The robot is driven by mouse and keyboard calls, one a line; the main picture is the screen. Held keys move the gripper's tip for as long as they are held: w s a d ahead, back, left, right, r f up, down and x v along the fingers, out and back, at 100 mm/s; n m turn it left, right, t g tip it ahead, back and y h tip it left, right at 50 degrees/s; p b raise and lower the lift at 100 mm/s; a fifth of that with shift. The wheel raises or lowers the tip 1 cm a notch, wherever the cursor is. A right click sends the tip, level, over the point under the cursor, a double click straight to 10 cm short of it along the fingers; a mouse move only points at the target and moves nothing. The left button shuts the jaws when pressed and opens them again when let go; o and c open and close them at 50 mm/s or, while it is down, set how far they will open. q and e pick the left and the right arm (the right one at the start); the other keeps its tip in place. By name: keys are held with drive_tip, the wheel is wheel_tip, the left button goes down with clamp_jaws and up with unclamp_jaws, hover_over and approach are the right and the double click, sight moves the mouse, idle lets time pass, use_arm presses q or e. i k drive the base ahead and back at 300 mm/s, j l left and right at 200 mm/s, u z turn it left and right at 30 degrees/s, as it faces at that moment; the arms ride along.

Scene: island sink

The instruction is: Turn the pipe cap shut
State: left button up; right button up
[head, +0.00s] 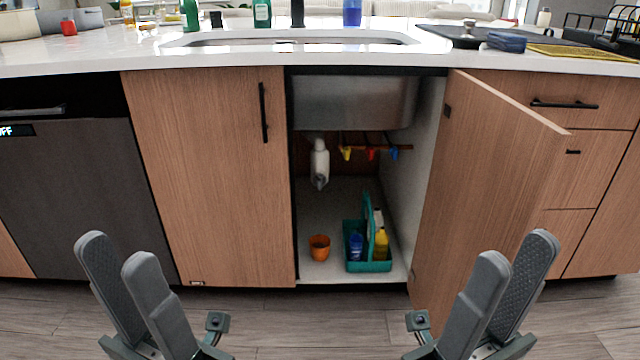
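Under the sink, in the open cabinet, a white pipe (320,158) hangs below the grey basin. A small dark grey piece, seemingly the pipe cap (320,182), is at its lower end; its exact position is too small to tell. My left gripper (116,254) is in the lower left, in front of the cabinets, its two fingers apart with nothing between them. My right gripper (516,254) is in the lower right, in front of the open door, also with its fingers apart and empty. Both are well away from the pipe.
The right cabinet door (490,180) stands open; the left door (205,170) is shut. An orange cup (319,248) and a teal caddy (368,267) with bottles stand on the cabinet floor. Yellow, red and blue valves (371,153) are right of the pipe.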

sight(319, 180)
drive_tip(key=i+j+z, duration=0.1)
drive_tip(key=i+z, duration=0.15)
drive_tip(key=i, duration=0.3)
drive_tip(key=i+j+z, duration=0.3)
drive_tip(key=i, duration=0.25)
drive_tip(key=i+l, duration=0.05)
drive_tip(key=l, duration=0.05)
